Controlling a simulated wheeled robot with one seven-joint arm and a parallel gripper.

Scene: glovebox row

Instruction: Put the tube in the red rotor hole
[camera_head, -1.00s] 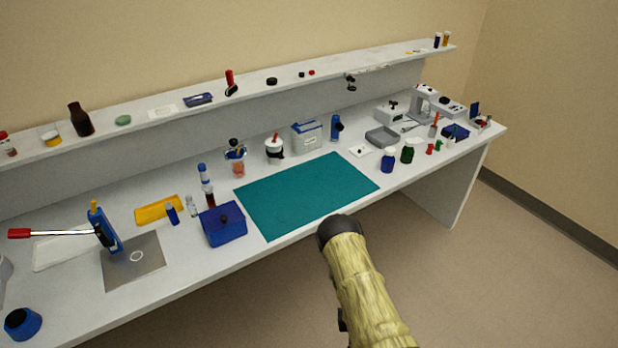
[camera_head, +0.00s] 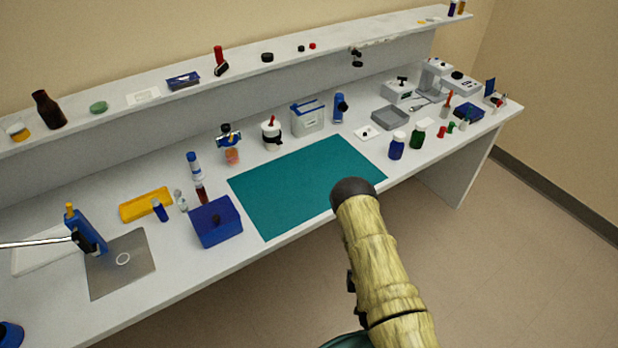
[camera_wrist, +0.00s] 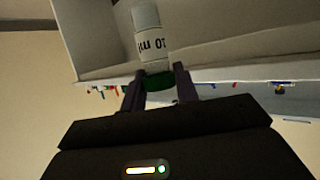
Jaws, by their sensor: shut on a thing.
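In the wrist view my gripper (camera_wrist: 160,74) is shut on the green cap of a tube (camera_wrist: 147,32). The tube has a pale body with dark "10 ml" lettering, and it extends up the picture, away from the fingers. In the head view my arm is in front of the bench's near edge, and its dark end hides the gripper and tube. I cannot make out a red rotor hole in either view. A white pot with a red top (camera_head: 271,134) stands behind the teal mat, but I cannot tell whether it is the rotor.
The teal mat (camera_head: 305,185) is bare. A blue box (camera_head: 217,222) stands left of it, with a yellow tray (camera_head: 145,204) beyond. Blue (camera_head: 397,147) and green (camera_head: 417,134) bottles stand to its right. A raised shelf (camera_head: 235,72) runs along the back.

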